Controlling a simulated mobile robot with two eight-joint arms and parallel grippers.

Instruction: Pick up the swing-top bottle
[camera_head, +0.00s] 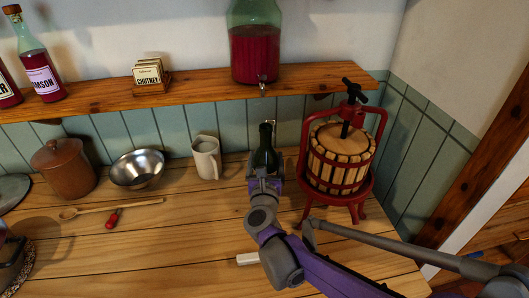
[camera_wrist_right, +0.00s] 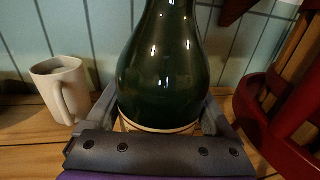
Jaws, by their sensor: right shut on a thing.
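The swing-top bottle (camera_head: 265,148) is dark green and stands upright at the back of the wooden worktop, between a cream jug and a red press. In the right wrist view the bottle (camera_wrist_right: 160,70) fills the middle of the picture. My right gripper (camera_head: 264,176) is at its lower body, and its fingers (camera_wrist_right: 162,118) lie on both sides of the glass, shut on it. The bottle's base is hidden behind the gripper, so I cannot tell whether it touches the worktop. My left gripper is not in view.
The cream jug (camera_head: 206,158) stands left of the bottle, and the red fruit press (camera_head: 340,160) stands close on its right. A shelf (camera_head: 200,92) with a large jar (camera_head: 255,50) overhangs behind. A steel bowl (camera_head: 137,170), brown crock (camera_head: 63,168) and wooden spoon (camera_head: 110,207) are further left.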

